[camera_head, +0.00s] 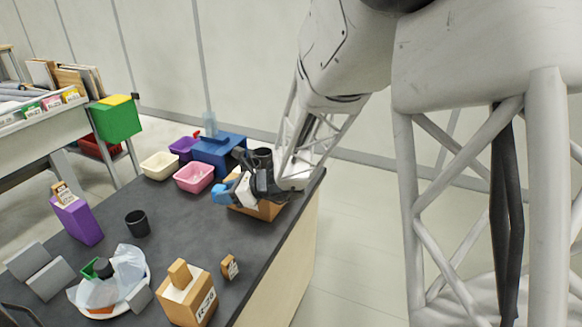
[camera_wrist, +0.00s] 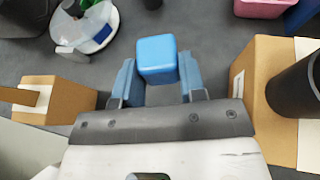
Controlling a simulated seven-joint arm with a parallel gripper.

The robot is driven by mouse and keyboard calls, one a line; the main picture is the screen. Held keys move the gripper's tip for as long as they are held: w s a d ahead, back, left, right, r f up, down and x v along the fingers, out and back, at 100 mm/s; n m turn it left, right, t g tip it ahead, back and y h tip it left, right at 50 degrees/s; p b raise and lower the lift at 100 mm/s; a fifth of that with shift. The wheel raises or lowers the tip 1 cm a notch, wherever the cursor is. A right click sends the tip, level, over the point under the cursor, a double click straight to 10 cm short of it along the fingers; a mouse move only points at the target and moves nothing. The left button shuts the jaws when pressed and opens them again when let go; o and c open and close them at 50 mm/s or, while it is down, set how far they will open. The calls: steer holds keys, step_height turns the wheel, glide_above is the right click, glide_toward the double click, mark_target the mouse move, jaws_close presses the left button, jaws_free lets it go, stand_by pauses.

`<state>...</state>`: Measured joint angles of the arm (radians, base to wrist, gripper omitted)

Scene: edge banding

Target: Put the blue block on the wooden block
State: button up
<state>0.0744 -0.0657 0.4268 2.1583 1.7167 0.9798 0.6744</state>
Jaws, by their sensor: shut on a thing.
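The blue block (camera_head: 221,193) is held at the tips of my gripper (camera_head: 232,190), above the dark table. In the wrist view the blue block (camera_wrist: 157,55) sits between the two blue-grey fingers of my gripper (camera_wrist: 157,77).
Pink (camera_head: 194,177), cream and purple bins and a blue box (camera_head: 222,155) stand behind. A white plate (camera_head: 140,262) with items, a black cup (camera_head: 137,223) and a purple block (camera_head: 80,222) are left. Bare table lies between.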

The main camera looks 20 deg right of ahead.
step_height(320, 180, up, 4)
steer(key=w+d+m+t, duration=0.1)
steer(key=w+d, duration=1.3)
steer(key=w, duration=0.1)
steer(key=w+d+m+t+h, duration=0.1)
steer(key=w+d, duration=0.4)
steer(key=d, duration=0.3)
steer(key=w+d+m+h, duration=0.1)
steer(key=w+d, duration=0.4)
steer(key=d, duration=0.3)
steer(key=shift+d+f, duration=0.25)
steer(key=shift+f, duration=1)
steer(key=shift+d+f, duration=0.2)
steer(key=shift+f, duration=1)
steer(key=shift+f, duration=0.15)
steer(key=shift+f, duration=2.95)
steer(key=shift+f, duration=1.9)
